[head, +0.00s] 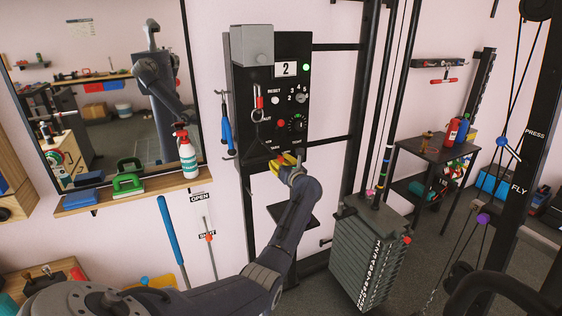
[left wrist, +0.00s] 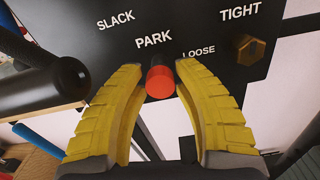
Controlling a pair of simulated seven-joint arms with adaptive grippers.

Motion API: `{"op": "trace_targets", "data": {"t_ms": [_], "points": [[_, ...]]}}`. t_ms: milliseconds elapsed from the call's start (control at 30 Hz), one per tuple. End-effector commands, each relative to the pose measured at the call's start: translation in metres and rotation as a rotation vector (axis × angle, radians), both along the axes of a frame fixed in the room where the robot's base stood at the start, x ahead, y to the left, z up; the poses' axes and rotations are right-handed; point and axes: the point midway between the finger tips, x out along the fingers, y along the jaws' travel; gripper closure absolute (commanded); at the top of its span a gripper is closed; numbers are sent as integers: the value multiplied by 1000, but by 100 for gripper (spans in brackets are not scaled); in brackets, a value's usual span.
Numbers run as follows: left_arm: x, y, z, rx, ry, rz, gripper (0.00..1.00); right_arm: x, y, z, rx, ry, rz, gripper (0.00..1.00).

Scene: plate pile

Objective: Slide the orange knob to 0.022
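In the left wrist view an orange-red round knob (left wrist: 159,82) sticks out from the black panel (left wrist: 222,48), below the word PARK and between my left gripper's (left wrist: 160,66) two yellow fingers. Its mounting is largely hidden. The fingertips lie close on either side of the knob; I cannot tell whether they touch it. In the head view the left gripper (head: 288,163) is at the panel's lower edge and covers most of this area. A second orange-red knob (head: 210,237) sits on a thin upright rod by the OPEN and SHUT labels. My right gripper is not in view.
A brass hex knob (left wrist: 250,48) is near TIGHT. A black rounded handle (left wrist: 70,78) stands close left of the fingers.

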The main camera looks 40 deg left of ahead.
Motion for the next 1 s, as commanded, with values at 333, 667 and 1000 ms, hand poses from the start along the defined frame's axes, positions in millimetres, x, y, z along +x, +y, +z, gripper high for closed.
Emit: {"op": "trace_targets", "data": {"t_ms": [333, 667, 1000], "points": [[1, -1, 2, 2, -2, -1, 51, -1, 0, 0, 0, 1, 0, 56], [-10, -25, 1, 1, -4, -3, 51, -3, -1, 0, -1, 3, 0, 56], [-37, -77, 1, 0, -2, -3, 51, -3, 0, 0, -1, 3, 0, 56]]}}
